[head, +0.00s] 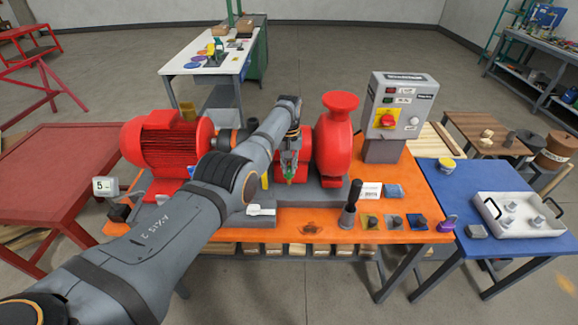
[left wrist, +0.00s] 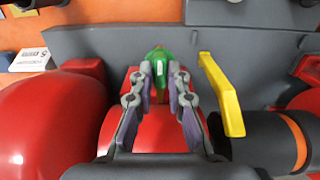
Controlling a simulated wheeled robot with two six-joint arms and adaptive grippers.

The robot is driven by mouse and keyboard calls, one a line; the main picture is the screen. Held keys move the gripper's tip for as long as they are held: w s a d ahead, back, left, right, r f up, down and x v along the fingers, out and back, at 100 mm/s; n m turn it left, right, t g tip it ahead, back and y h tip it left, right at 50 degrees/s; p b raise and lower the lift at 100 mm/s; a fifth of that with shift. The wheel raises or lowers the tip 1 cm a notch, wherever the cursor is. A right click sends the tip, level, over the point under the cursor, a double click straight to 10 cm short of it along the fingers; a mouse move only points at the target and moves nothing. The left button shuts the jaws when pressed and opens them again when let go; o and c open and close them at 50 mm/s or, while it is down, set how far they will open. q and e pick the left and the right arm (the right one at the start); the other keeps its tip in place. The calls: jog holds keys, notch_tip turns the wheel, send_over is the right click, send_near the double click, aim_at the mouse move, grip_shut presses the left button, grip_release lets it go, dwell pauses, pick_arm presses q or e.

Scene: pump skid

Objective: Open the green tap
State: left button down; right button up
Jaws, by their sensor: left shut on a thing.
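The green tap (left wrist: 158,62) is in the upper middle of the left wrist view, between the fingertips of my left gripper (left wrist: 159,75). In the head view a small part of the green tap (head: 289,178) shows below the fingers of my left gripper (head: 288,170), in front of the red pump. The fingers are shut on the tap's handle from both sides. The lower part of the tap is hidden by the fingers. My right gripper is in neither view.
A yellow lever (left wrist: 222,95) stands close to the right of the fingers in the wrist view. The red motor (head: 165,143) and pump casing (head: 334,145) flank the arm. A control box (head: 398,108) stands behind right. A black upright handle (head: 350,205) stands near the orange table's front.

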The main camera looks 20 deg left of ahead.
aim_at(289, 169)
pick_arm(q)
jog(key=shift+w+r, duration=0.1)
jog(key=shift+r, duration=0.05)
jog(key=c, duration=1.3)
grip_release()
notch_tip(289, 169, up, 12)
jog(key=shift+f, duration=0.1)
